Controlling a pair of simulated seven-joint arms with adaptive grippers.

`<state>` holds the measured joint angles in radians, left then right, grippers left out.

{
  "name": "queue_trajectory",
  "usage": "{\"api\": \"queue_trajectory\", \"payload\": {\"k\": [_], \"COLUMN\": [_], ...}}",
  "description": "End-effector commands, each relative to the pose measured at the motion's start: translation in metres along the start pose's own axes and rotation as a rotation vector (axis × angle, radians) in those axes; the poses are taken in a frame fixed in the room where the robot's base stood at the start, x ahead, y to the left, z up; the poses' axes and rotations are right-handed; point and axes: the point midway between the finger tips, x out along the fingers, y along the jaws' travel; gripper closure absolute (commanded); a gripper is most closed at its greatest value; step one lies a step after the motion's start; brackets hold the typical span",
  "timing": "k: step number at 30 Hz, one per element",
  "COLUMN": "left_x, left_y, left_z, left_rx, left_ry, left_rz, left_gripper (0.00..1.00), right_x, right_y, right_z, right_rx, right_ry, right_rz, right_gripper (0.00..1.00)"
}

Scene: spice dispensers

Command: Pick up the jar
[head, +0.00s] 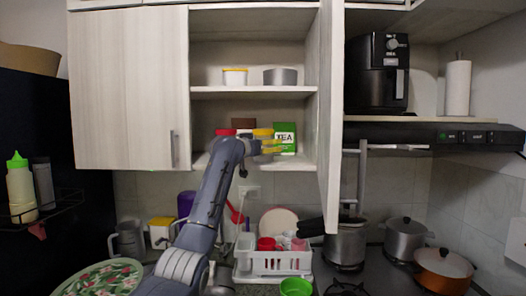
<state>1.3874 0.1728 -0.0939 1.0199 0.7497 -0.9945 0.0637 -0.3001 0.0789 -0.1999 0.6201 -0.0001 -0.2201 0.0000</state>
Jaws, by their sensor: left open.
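Several jars are in the open wall cabinet. On its lower shelf, a jar with a red lid (226,132) and one with a yellow lid (262,133) stand partly hidden behind my left arm and gripper. A white jar with a yellow lid (235,77) stands on the upper shelf. I cannot tell which jar is meant. My left gripper (272,147) is open at the front of the lower shelf, just below the yellow-lidded jar in the picture and left of the green tea box (285,138). Whether it touches anything is unclear. My right gripper is not in view.
The open cabinet door (331,120) stands to the right of the shelves. A grey tin (280,76) is on the upper shelf. Below are a white dish rack (272,263), a green cup (296,287) and pots on the stove, including an orange pot (442,272).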

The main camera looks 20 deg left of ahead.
Motion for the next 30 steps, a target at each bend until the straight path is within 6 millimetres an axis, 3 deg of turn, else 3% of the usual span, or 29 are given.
{"api": "queue_trajectory", "payload": {"k": [5,24,30], "left_x": [0.0,-0.0001,-0.0008], "left_y": [0.0001,-0.0001,0.0001], "left_z": [0.0001,0.0005,-0.0023], "left_rx": [0.0,0.0,0.0], "left_ry": [0.0,-0.001,0.004], "left_rz": [0.0,0.0,0.0], "left_gripper": [0.02,0.75,0.79], "right_x": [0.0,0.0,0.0], "right_y": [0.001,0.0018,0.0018], "right_z": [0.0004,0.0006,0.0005], "right_rx": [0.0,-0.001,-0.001], "right_ry": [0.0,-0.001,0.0], "right_rz": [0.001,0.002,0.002], "right_gripper": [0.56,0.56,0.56]}}
